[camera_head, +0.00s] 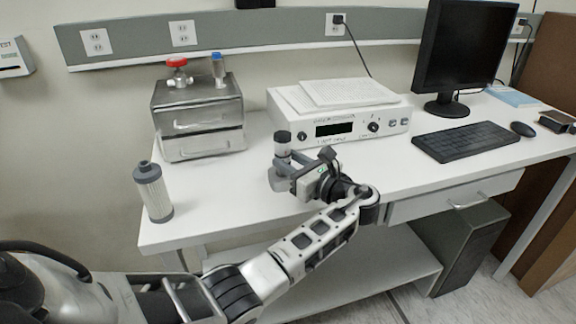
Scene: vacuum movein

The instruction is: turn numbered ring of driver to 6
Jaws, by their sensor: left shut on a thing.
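My left gripper (286,172) is over the front part of the white bench, left of its middle. The cylinder may be the driver, but I cannot tell for sure. No numbered ring or digits can be made out at this size. The gripper's fingers cover the lower part of the cylinder. I cannot tell whether it touches the bench. My right gripper is not in view.
A white canister with a grey cap (153,192) stands at the bench's left front. A metal box (198,118) with a red knob stands behind it. A white instrument (340,118) is behind my gripper. A keyboard (465,141) and monitor (465,48) are right. Bare bench lies between canister and gripper.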

